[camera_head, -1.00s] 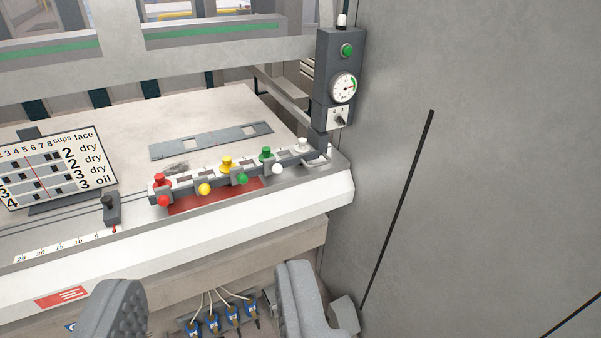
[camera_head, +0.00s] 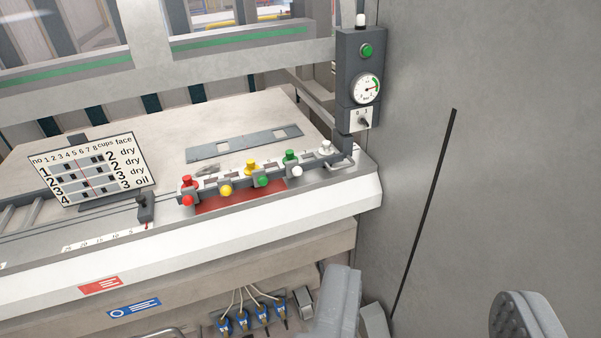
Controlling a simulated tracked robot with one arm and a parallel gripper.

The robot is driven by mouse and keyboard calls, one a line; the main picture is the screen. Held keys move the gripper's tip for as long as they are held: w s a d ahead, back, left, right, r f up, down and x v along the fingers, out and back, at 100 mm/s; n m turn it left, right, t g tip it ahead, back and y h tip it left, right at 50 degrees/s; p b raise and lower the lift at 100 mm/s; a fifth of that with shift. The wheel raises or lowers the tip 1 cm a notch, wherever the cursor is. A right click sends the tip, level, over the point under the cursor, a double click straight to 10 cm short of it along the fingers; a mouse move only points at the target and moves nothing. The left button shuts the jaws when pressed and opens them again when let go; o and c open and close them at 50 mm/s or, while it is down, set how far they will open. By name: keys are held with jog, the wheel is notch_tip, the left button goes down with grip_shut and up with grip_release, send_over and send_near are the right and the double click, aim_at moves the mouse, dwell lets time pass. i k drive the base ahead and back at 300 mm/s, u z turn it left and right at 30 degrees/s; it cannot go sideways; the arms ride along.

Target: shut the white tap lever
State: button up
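The white tap has a white cap (camera_head: 326,147) at the right end of a row of taps. Its lever's white ball (camera_head: 297,172) sits to the lower left of the cap, along the rail. The yellow ball (camera_head: 226,190) and green ball (camera_head: 263,181) lie to the lower left of their caps in the same way. The red ball (camera_head: 187,200) sits straight below its red cap (camera_head: 187,181), towards the front edge. My gripper (camera_head: 435,312) is open and empty at the lower right, its fingers wide apart, below and right of the white tap. It touches no tap.
A dark post with a gauge (camera_head: 366,90) and switch stands behind the white tap. A grey wall (camera_head: 510,150) closes the right side. A table sign (camera_head: 93,168) and a small slider (camera_head: 145,208) are left. Blue-ended hoses (camera_head: 260,315) hang below the bench edge.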

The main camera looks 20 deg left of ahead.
aim_at(298, 171)
jog(key=z, duration=0.05)
jog(key=i, duration=1)
jog(key=u, duration=0.05)
